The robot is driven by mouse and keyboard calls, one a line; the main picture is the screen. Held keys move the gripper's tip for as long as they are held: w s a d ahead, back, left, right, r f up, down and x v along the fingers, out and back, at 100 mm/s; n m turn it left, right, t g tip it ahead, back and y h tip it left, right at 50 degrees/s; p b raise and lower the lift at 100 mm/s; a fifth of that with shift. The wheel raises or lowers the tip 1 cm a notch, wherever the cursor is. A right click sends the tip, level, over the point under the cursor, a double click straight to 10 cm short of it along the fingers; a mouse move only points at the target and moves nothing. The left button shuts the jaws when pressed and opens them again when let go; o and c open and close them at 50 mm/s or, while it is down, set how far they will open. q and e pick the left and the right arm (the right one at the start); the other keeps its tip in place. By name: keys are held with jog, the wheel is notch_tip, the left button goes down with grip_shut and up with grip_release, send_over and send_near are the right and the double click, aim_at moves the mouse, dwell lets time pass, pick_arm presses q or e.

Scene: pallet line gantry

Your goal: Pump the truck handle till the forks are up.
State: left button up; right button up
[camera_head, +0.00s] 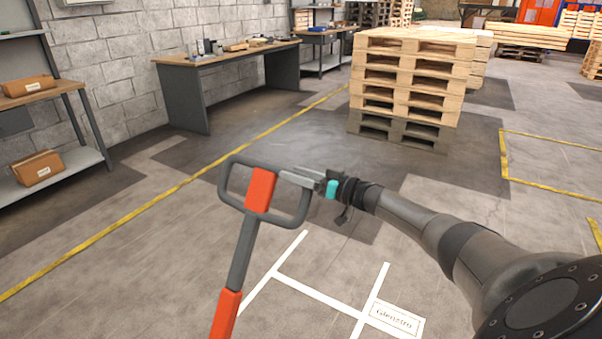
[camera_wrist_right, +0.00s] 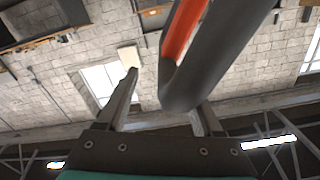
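The truck handle (camera_head: 240,247) rises from the bottom of the head view, tilted a little right. It has a dark grey loop grip with an orange middle (camera_head: 261,190). My right gripper (camera_head: 297,178) is at the upper right corner of the loop. In the right wrist view, the grey loop bar (camera_wrist_right: 185,85) shows between the spread fingers, overlapping the right finger. A gap shows between the bar and the left finger, so the gripper looks open around the bar. My left gripper is out of view. The truck body and forks are not visible.
A stack of wooden pallets (camera_head: 411,84) stands beyond the gripper. A workbench (camera_head: 226,59) and a shelf with boxes (camera_head: 52,92) line the wall at left. Yellow lines (camera_head: 158,198) and white markings (camera_head: 319,295) are on the floor. The floor around the handle is clear.

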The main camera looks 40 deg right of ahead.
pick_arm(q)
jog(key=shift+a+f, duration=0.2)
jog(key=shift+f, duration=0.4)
pick_arm(e)
jog(key=shift+f, duration=0.55)
jog(key=shift+s, duration=0.25)
pick_arm(q)
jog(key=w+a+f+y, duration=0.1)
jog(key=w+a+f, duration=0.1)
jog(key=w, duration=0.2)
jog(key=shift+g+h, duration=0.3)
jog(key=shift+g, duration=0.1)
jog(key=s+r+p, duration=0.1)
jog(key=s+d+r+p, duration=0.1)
jog(key=p, duration=0.1)
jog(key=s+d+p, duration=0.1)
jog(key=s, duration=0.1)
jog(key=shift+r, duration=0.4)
pick_arm(e)
jog(key=v, duration=1.1)
jog(key=shift+s+d+r, duration=0.35)
jog(key=shift+a, duration=0.15)
